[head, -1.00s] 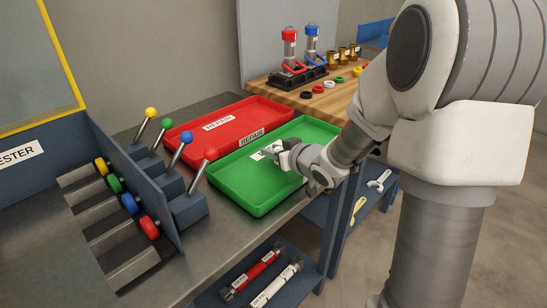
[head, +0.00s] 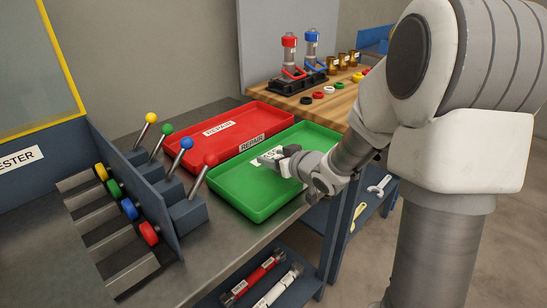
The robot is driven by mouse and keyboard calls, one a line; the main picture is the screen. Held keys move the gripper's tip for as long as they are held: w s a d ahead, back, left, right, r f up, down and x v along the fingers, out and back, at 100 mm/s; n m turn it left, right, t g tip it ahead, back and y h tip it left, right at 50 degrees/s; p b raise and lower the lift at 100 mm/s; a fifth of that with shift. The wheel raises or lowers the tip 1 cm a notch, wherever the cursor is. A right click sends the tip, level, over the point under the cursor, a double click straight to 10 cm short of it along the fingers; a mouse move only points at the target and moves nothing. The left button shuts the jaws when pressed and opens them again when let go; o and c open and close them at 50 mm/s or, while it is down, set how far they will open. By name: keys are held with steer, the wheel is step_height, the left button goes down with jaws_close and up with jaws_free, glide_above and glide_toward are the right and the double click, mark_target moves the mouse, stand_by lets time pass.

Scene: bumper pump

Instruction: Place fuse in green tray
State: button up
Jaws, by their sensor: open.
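The green tray (head: 262,207) lies on the grey bench, right of and in front of a red tray. Red (head: 252,278) and white (head: 278,287) labelled cylinders with dark ends lie on the lower shelf; I cannot tell whether either is the fuse.
The red tray (head: 207,139) adjoins the green one. Levers with coloured knobs (head: 186,143) stand left of the trays, beside a tester rack with coloured rings (head: 129,208). A wooden bench (head: 330,108) with red and blue-capped cylinders stands behind. Tools lie on the right shelf.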

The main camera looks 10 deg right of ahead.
steer(key=p+v, duration=0.3)
steer(key=v, duration=0.8)
steer(key=shift+r+p, duration=0.15)
steer(key=shift+p, duration=0.15)
steer(key=shift+s+d, duration=0.1)
steer(key=shift+s, duration=0.3)
